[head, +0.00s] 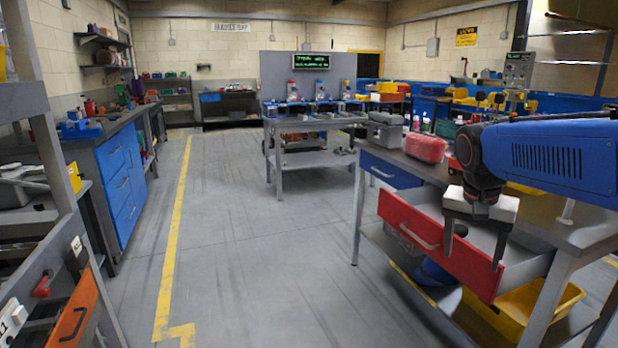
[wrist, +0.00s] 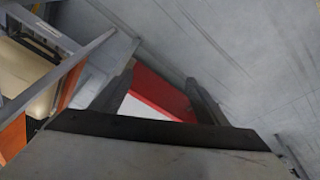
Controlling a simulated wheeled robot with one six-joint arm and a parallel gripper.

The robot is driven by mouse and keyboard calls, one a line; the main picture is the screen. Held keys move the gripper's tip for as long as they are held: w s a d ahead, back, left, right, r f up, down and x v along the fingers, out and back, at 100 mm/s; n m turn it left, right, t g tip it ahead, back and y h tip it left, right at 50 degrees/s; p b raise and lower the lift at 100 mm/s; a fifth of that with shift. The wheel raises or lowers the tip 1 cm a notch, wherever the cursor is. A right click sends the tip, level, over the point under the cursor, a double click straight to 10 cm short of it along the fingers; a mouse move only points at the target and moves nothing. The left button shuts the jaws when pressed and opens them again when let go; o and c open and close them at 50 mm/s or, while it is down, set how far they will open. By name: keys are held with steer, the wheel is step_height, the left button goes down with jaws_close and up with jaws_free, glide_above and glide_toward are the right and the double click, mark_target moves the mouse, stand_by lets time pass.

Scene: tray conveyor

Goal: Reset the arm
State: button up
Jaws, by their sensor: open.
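My gripper (head: 474,245) is at the right of the head view, at the end of my blue arm. It points down with its two fingers apart and nothing between them. It hangs in front of an open red drawer (head: 424,228) of the workbench and hides part of it. In the wrist view the gripper (wrist: 160,88) shows two spread dark fingers, with the red drawer (wrist: 165,92) seen between them. I cannot tell how far the fingers are from the drawer.
The workbench (head: 345,205) at right carries a red case (head: 425,147) and a grey toolbox (head: 386,131). A yellow bin (head: 540,310) sits on its lower shelf. At left stands a bench with blue drawers (head: 118,175). The floor (head: 255,260) between is clear.

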steer(key=s+a+f+n+t+y, duration=0.1)
steer(key=s+a+f+n, duration=0.2)
steer(key=s, duration=0.6)
steer(key=s+a+f+n+t+y, duration=0.1)
steer(key=s+a+f+n+t, duration=0.1)
steer(key=s+f, duration=0.5)
steer(key=s+a+n, duration=0.1)
steer(key=s+n, duration=0.1)
steer(key=shift+a+n, duration=0.2)
steer(key=shift+n, duration=0.2)
